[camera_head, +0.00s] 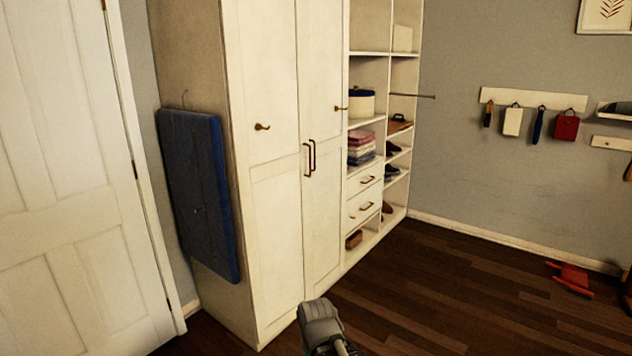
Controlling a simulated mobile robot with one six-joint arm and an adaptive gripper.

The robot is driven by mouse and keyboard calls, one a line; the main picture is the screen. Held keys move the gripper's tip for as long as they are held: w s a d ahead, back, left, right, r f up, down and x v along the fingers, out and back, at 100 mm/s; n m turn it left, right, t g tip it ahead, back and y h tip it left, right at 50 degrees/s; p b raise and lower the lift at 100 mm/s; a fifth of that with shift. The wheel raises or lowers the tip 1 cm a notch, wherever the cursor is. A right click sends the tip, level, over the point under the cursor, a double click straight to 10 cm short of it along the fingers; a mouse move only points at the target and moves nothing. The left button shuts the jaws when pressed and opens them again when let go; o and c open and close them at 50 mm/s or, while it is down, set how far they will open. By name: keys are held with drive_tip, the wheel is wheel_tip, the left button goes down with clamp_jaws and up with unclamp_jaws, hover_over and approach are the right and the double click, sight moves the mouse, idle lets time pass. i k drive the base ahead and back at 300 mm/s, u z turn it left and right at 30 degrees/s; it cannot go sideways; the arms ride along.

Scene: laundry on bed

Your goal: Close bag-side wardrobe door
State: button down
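The white wardrobe stands left of centre. Its left door (274,210) and right door (322,215) both look flush with the front, with no clear gap visible. Two dark handles (310,158) sit side by side where the doors meet, and each door has a small brass knob. To the right, the open shelf section (368,52) shows its contents with no door across it.
A blue ironing board (198,195) hangs on the wardrobe's left side, beside a white room door (70,190). A thin rod (412,95) sticks out from the shelves. A red object (571,279) lies on the floor at right. The dark wood floor (450,290) between is clear.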

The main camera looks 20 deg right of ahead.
sight(265, 41)
drive_tip(key=u, duration=0.35)
drive_tip(key=i, duration=1.65)
drive_tip(key=z, duration=0.3)
drive_tip(key=k, duration=0.9)
drive_tip(key=z, duration=0.2)
drive_tip(key=i, duration=0.35)
